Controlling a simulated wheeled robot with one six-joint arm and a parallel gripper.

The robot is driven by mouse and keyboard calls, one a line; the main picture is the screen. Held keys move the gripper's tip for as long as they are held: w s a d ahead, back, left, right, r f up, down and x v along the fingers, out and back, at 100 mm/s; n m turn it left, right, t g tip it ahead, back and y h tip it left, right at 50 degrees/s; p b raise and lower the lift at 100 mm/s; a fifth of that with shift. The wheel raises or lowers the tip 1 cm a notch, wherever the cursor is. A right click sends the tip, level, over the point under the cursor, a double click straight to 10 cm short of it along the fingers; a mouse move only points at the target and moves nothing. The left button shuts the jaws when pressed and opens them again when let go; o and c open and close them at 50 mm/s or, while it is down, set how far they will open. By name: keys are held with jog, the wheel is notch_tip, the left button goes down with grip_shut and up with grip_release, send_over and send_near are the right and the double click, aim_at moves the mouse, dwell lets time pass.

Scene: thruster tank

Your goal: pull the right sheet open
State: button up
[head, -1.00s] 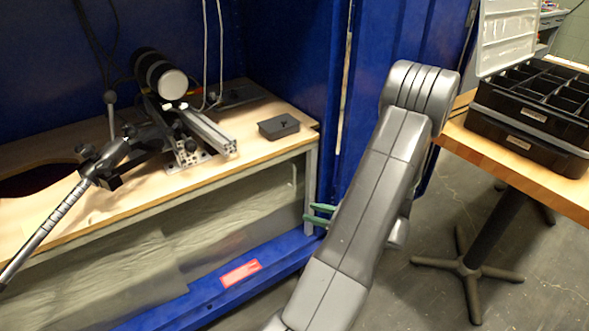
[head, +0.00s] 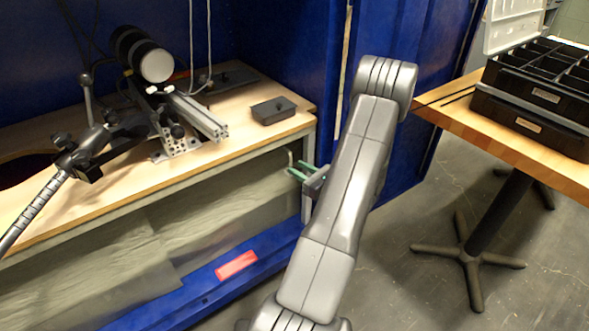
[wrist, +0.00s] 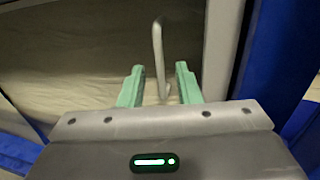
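The right sheet (head: 215,210) is a see-through panel under the bench top, beside the left sheet (head: 90,275). The right sheet also fills much of the wrist view (wrist: 100,60). A pale upright bar handle (wrist: 157,45) stands on it near its right edge; it shows small in the head view (head: 291,160). My gripper (wrist: 160,85) is open, its two green fingers on either side of the handle's lower part in the picture. I cannot tell how deep the handle is between them. In the head view, my gripper (head: 298,172) is close in front of the handle.
A wooden bench top (head: 235,135) above the sheets carries a small black box (head: 273,109) and a rail with a cylinder. A blue rail (head: 190,305) with a red label (head: 236,264) runs below. A wooden table (head: 480,125) with black trays stands right.

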jog(key=shift+x, duration=1.3)
grip_shut()
